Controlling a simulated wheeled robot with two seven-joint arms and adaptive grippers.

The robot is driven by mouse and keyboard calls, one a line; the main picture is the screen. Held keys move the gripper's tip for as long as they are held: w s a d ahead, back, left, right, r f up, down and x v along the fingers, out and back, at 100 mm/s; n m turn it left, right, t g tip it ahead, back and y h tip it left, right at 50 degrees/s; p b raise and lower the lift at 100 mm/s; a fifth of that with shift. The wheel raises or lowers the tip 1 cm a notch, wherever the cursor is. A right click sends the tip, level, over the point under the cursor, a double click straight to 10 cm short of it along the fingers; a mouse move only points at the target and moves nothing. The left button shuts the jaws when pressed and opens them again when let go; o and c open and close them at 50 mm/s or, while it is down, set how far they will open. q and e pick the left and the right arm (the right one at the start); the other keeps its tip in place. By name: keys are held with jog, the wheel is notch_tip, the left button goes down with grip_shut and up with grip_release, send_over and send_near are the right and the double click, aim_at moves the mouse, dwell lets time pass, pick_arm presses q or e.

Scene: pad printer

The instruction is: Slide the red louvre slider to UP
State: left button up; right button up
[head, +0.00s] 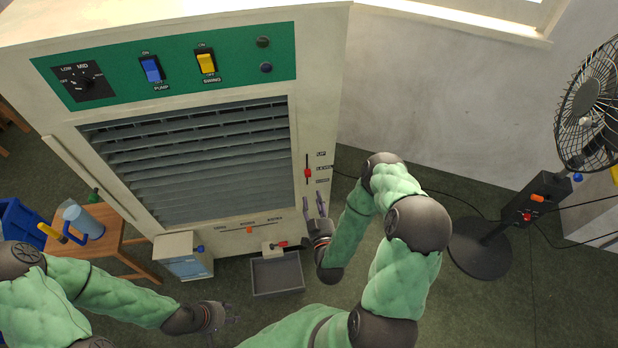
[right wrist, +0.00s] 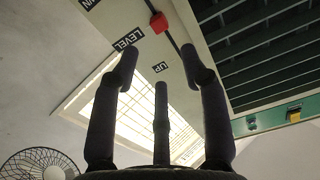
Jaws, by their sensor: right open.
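The red louvre slider (head: 308,172) sits on a dark vertical slot on the right of the cooler's front, beside the LEVEL label, with UP above and DOWN below. In the right wrist view the red slider (right wrist: 158,22) shows beyond my fingertips, roughly in line with the gap between them. My right gripper (head: 319,205) is open and empty, just below the slider in the picture; its fingers (right wrist: 159,68) stand apart and do not appear to touch the slider. My left gripper (head: 230,320) is low in the head view, away from the cooler; its fingers are too small to read.
The cooler's louvre grille (head: 190,155) is left of the slot. An orange slider (head: 249,230) and a red-handled tap (head: 281,244) above a grey tray (head: 277,275) are below. A black fan (head: 585,105) stands right. A wooden table (head: 105,235) stands left.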

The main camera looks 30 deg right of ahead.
aim_at(308, 175)
jog(key=b+x, duration=0.1)
jog(key=x, duration=0.9)
jog(key=shift+a+f+b, duration=0.1)
jog(key=shift+b, duration=0.2)
